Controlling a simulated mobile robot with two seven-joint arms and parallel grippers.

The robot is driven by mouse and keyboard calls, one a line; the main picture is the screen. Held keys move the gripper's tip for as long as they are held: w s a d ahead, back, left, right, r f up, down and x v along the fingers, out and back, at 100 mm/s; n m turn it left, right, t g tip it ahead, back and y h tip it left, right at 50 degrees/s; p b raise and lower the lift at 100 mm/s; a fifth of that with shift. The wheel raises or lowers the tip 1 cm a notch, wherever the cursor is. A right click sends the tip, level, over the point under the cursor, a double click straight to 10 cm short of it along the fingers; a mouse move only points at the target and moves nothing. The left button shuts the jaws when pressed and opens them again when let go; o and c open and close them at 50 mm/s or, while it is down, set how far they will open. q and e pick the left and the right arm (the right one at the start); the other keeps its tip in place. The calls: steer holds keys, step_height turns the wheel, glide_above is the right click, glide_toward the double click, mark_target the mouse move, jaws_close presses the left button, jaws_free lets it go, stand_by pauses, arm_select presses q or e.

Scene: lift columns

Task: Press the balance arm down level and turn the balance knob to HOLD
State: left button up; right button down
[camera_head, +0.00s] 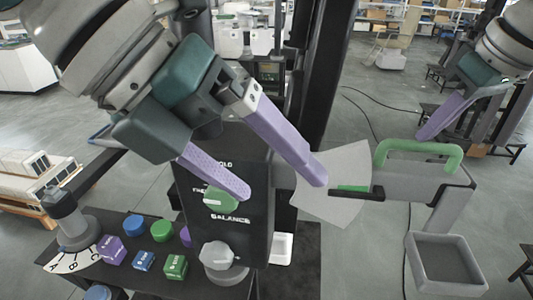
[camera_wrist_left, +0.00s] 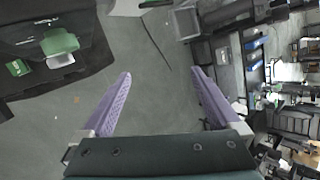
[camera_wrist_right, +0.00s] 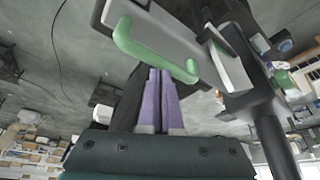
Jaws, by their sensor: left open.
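The green balance knob (camera_head: 220,200) is on the front of the black box (camera_head: 240,240), with BALANCE printed below it. My left gripper (camera_head: 283,188) is open; one finger overlaps the knob in the head view and the other overlaps the white fan-shaped plate (camera_head: 345,207). In the left wrist view the knob (camera_wrist_left: 60,42) is left of the open, empty fingers. The grey balance arm (camera_head: 405,183) carries a green handle (camera_head: 420,147); its dark pointer end lies by the plate's green mark (camera_head: 352,188). My right gripper (camera_wrist_right: 160,98) is shut, its tips close to the handle (camera_wrist_right: 150,52); contact is unclear.
A grey square tray (camera_head: 447,262) is below the arm's right end. Open floor lies beyond the arm.

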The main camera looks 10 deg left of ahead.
mark_target(216, 191)
arm_select(q)
steer(key=w+a+f+n+t+y, duration=0.15)
steer(key=w+a+y, duration=0.35)
steer(key=a, duration=0.6)
steer(key=shift+m, duration=0.25)
steer(key=x, duration=1.1)
steer(key=shift+s+d+f, duration=0.25)
steer(key=shift+d+f, duration=0.05)
steer(key=shift+f, duration=0.05)
steer(key=c, duration=1.4)
